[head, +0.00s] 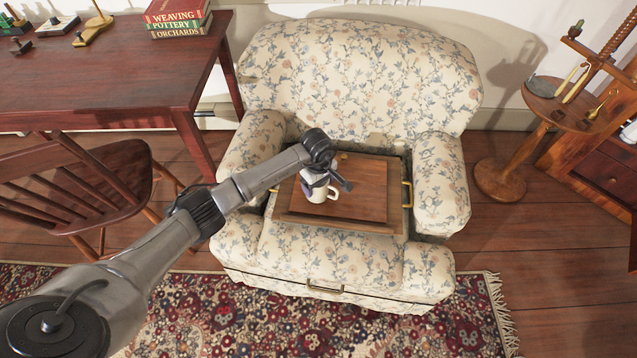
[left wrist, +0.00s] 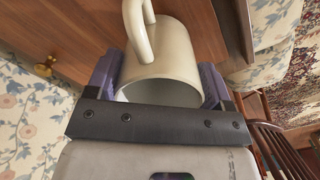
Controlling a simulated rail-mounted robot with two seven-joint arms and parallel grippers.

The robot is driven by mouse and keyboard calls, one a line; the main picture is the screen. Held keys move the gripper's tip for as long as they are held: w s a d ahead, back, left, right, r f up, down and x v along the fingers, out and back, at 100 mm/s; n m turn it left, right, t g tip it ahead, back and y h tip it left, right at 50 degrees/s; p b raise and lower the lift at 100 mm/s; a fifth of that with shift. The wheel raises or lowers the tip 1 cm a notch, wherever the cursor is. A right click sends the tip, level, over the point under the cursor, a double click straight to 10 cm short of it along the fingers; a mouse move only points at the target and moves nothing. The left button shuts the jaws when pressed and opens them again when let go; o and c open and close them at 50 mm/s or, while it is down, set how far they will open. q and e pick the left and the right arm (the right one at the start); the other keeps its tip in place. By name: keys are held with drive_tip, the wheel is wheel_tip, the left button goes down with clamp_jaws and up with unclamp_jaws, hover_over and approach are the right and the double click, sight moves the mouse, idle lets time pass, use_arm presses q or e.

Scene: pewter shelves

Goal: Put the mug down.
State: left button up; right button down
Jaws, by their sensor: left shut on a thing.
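The cream mug (head: 318,191) is over the wooden tray (head: 362,192) on the floral armchair. My left gripper (head: 322,182) is shut on the mug. In the left wrist view the mug (left wrist: 160,62) sits between the two purple finger pads of my left gripper (left wrist: 160,85), with its handle toward the top of the picture. The tray's wooden surface (left wrist: 85,30) shows behind the mug. I cannot tell whether the mug's base touches the tray. My right gripper is in neither view.
The armchair (head: 360,75) has padded arms on both sides of the tray. A dark red desk (head: 110,75) with books (head: 178,22) and a wooden chair (head: 75,190) stand at left. A small round table (head: 560,105) stands at right. The tray's right part is clear.

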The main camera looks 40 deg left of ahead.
use_arm(q)
drive_tip(key=shift+f, duration=0.2)
drive_tip(key=o, duration=1.1)
drive_tip(key=shift+r, duration=0.1)
drive_tip(key=shift+r, duration=0.2)
wheel_tip(320, 180, up, 12)
drive_tip(key=p, duration=0.4)
drive_tip(key=shift+p, duration=0.35)
